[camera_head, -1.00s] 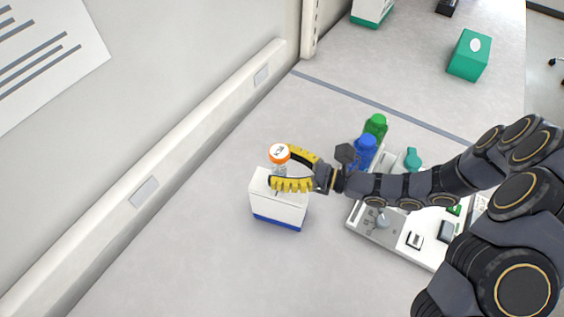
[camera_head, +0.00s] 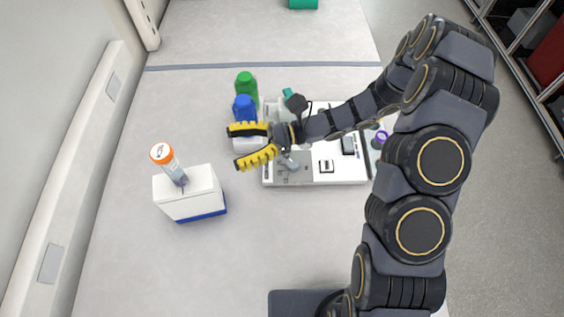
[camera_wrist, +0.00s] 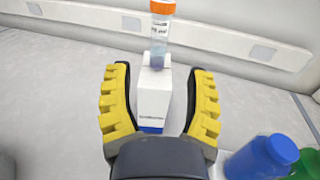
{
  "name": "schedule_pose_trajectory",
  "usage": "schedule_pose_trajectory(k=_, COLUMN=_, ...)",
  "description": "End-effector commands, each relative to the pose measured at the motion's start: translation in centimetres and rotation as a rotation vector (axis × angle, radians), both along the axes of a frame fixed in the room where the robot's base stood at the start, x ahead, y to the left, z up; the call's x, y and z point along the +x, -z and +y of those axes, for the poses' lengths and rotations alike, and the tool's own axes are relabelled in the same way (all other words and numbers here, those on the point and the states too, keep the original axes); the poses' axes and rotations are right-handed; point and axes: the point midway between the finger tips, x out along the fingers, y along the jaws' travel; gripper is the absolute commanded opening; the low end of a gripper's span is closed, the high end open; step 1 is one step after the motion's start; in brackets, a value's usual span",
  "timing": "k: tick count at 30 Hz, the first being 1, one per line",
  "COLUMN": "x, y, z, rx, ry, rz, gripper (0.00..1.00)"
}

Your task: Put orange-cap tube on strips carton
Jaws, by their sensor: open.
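The orange-cap tube (camera_head: 168,165) stands on top of the white strips carton (camera_head: 192,199), which has a blue band along its base. The tube looks upright in the wrist view (camera_wrist: 160,32), its lower end on the carton's top (camera_wrist: 153,100). My gripper (camera_head: 242,147) is open and empty, to the right of the carton and apart from it and the tube. In the wrist view the two yellow fingers (camera_wrist: 160,100) are spread, with the carton and tube beyond them.
A green-capped bottle (camera_head: 246,87) and a blue-capped bottle (camera_head: 244,108) stand just behind my gripper. A white tray-like device (camera_head: 340,173) lies under my forearm. The wall runs along the left. The bench in front of the carton is clear.

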Motion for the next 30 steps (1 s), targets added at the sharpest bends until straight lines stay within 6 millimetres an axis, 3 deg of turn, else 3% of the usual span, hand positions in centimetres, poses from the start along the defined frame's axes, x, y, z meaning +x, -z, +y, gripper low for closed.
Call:
schedule_pose_trajectory(k=8, x=-0.9, y=-1.0, z=0.0, rx=-0.020, ry=-0.048, rz=-0.053, gripper=0.54)
schedule_pose_trajectory(k=14, x=-5.4, y=-4.5, z=-0.7, rx=-0.126, ry=-0.267, rz=-0.295, gripper=0.54)
schedule_pose_trajectory(k=21, x=-11.2, y=-6.9, z=-4.2, rx=-0.331, ry=-0.566, rz=-0.634, gripper=0.54)
schedule_pose_trajectory(k=30, x=-15.8, y=-8.5, z=-11.2, rx=-0.656, ry=-0.889, rz=-1.001, gripper=0.54)
